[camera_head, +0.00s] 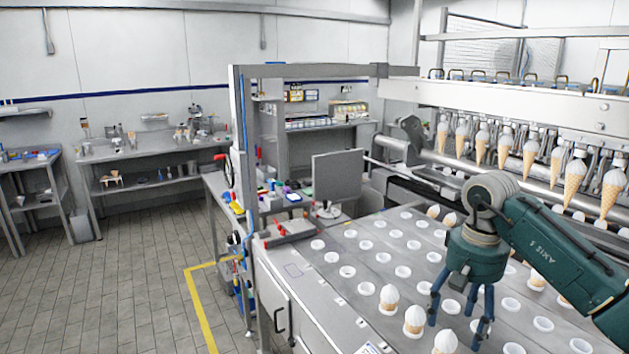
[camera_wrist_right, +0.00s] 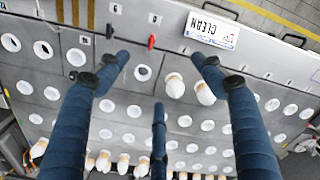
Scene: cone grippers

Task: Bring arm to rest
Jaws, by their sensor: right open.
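My right arm (camera_head: 560,250) comes in from the right, dark green, over the grey perforated table (camera_head: 330,285). Its three-fingered right gripper (camera_head: 461,318) points down above the table with the fingers spread and nothing between them. The right wrist view shows the open blue fingers (camera_wrist_right: 160,78) over the table top with its white-rimmed holes. Ice cream cones stand in some holes, one (camera_head: 389,298) left of the gripper and another (camera_head: 415,319) nearer the front. Two cones (camera_wrist_right: 175,86) show between the fingers in the wrist view, below them. My left gripper is not in view.
A row of cones (camera_head: 505,145) hangs in the machine's grippers at the back right. A monitor (camera_head: 338,178) stands behind the table. Workbenches (camera_head: 150,160) line the far wall. The tiled floor (camera_head: 110,280) at left is free. A CLEAN sign (camera_wrist_right: 212,30) lies near the table edge.

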